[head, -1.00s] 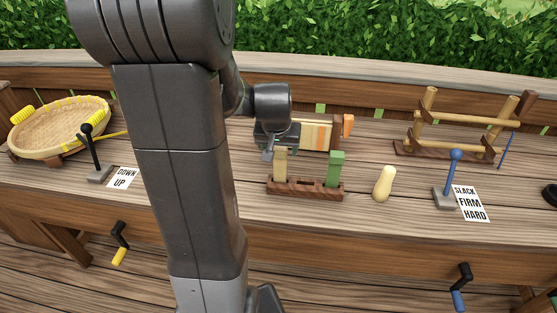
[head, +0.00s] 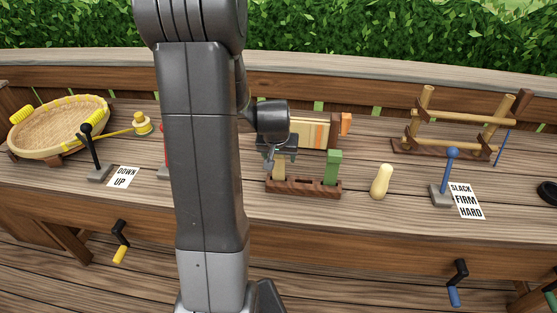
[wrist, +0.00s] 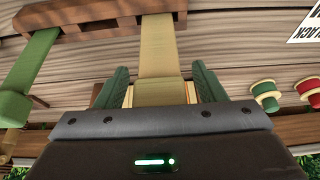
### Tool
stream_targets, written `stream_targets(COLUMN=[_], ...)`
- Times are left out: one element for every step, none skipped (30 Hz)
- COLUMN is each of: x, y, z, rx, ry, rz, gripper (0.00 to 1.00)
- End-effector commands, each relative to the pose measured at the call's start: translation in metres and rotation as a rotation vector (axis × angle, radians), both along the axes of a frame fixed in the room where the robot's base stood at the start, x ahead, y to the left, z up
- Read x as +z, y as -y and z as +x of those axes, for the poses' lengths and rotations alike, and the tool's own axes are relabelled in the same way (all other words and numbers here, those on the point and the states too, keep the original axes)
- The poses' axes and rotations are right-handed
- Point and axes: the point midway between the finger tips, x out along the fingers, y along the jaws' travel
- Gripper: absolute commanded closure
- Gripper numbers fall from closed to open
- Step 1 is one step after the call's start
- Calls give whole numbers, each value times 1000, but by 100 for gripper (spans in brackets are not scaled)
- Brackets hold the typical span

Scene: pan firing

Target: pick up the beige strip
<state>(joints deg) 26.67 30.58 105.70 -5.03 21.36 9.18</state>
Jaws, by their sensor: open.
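The beige strip (head: 279,167) stands upright in a slot at the left end of the dark wooden rack (head: 303,188). It also shows in the wrist view (wrist: 158,50), running from the rack down between my gripper's two green fingers. My gripper (head: 277,155) is at the strip's upper part, with its fingers open on either side of it. In the wrist view my gripper (wrist: 160,90) has a finger left and right of the strip. I cannot tell whether either finger touches it.
A green strip (head: 333,167) stands at the rack's right end. A striped block (head: 310,132) is behind the rack. A pale rounded piece (head: 381,181) and a blue lever (head: 450,170) are to the right. Bare bench lies in front.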

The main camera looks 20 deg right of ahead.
Motion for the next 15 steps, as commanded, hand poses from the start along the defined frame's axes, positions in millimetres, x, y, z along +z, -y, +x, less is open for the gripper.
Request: stream_targets(x=[0,0,0,0,0,0,0,0,0,0,0,0,0,0,1], y=[0,0,0,0,0,0,0,0,0,0,0,0,0,0,0], z=[0,0,0,0,0,0,0,0,0,0,0,0,0,0,0], rx=[0,0,0,0,0,0,0,0,0,0,0,0,0,0,0], ry=[0,0,0,0,0,0,0,0,0,0,0,0,0,0,0], rz=[0,0,0,0,0,0,0,0,0,0,0,0,0,0,0], gripper=[36,36,44,50,56,64,70,76,84,84,84,84,84,84,84])
